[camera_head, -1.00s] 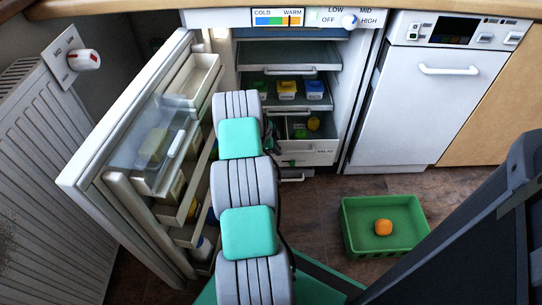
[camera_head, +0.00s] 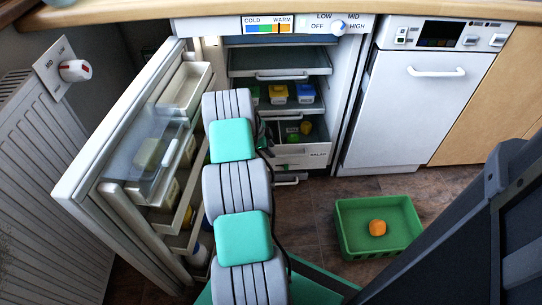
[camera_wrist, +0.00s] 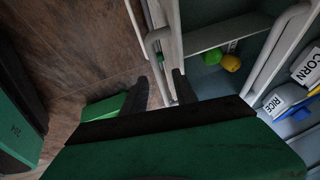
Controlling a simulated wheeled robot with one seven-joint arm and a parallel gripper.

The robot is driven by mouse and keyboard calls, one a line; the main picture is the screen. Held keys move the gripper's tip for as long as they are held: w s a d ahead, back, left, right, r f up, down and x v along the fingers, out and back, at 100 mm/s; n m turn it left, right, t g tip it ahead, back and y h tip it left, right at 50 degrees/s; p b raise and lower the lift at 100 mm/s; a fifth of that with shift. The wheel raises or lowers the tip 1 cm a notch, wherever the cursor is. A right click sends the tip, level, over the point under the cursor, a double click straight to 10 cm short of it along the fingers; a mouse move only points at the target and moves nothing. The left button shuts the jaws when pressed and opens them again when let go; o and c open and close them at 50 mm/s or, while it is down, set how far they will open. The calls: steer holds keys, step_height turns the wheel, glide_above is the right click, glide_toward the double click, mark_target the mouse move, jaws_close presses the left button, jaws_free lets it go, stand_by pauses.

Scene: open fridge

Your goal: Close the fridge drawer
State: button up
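The salad drawer (camera_head: 303,160) at the bottom of the open fridge is pulled out. Green and yellow food items lie inside it. In the wrist view, its pale front (camera_wrist: 168,30) and the curved handle (camera_wrist: 152,45) run down toward my gripper (camera_wrist: 162,92). My gripper's two dark fingers are apart, with the lower end of the drawer front showing between them. One finger is on the floor side, the other on the drawer's inner side. I cannot tell whether they touch it. In the head view my arm hides most of the gripper.
The fridge door (camera_head: 120,170) stands open at the left, beside a radiator (camera_head: 40,180). Boxes (camera_head: 278,93) sit on the shelf above the drawer. A green basket (camera_head: 350,262) with an orange item (camera_head: 377,228) stands on the floor at right. A dishwasher (camera_head: 415,120) adjoins the fridge.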

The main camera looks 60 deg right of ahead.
steer(key=s+a+r+p, duration=0.5)
steer(key=s+a+r, duration=0.2)
steer(key=a, duration=0.5)
step_height(320, 180, up, 3)
steer(key=shift+f, duration=0.2)
